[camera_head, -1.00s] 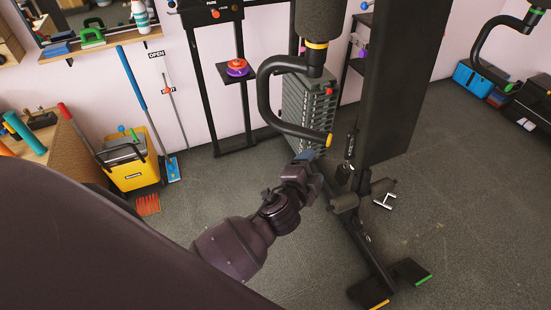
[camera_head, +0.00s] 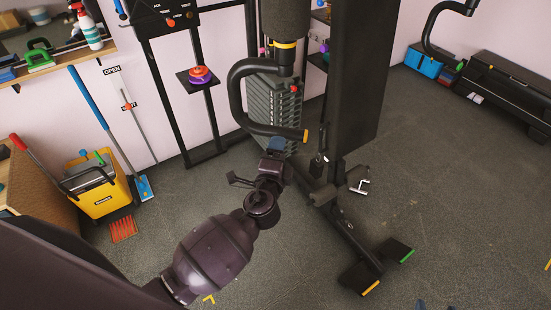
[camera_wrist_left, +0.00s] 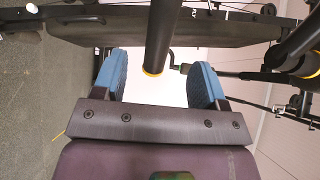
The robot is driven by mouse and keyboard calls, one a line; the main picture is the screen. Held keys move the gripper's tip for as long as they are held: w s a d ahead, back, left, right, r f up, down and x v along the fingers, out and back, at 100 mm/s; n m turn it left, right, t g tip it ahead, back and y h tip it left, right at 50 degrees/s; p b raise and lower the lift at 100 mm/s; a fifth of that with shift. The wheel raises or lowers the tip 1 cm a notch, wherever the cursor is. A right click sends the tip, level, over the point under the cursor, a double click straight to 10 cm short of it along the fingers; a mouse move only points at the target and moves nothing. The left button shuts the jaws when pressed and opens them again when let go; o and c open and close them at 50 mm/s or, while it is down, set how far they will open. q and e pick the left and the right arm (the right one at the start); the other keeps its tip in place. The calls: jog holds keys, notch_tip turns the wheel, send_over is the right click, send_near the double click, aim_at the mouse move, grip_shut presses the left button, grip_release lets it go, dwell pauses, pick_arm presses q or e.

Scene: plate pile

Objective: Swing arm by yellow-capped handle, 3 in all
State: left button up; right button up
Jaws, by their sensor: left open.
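The black curved handle (camera_head: 241,92) of the machine arm has a yellow cap (camera_head: 305,136) at its free lower end. My left gripper (camera_head: 277,145) is open, just below the handle's lower bar and left of the cap. In the left wrist view, the handle (camera_wrist_left: 161,35) reaches in from the top, its yellow-ringed end (camera_wrist_left: 153,72) lying in the gap between the blue finger pads. The left gripper (camera_wrist_left: 158,80) shows clear space on both sides of the handle.
A black upright post (camera_head: 355,90) and its floor foot (camera_head: 375,265) stand right of the handle. A grey weight stack (camera_head: 275,105) is behind it. A green-capped handle (camera_head: 435,30) hangs at the upper right. A yellow bucket (camera_head: 103,190) is at the left.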

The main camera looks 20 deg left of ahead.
aim_at(283, 133)
pick_arm(q)
jog(key=w, duration=0.2)
jog(key=w+b, duration=0.1)
jog(key=w, duration=0.1)
jog(key=w+a, duration=0.1)
jog(key=w, duration=0.1)
jog(key=shift+w, duration=0.95)
pick_arm(e)
jog(key=shift+a+f, duration=0.1)
jog(key=shift+f, duration=0.7)
jog(key=shift+s+f, duration=0.1)
jog(key=shift+s, duration=0.1)
pick_arm(q)
jog(key=shift+b, duration=0.35)
pick_arm(e)
jog(key=shift+s+f, duration=0.3)
jog(key=shift+s, duration=0.05)
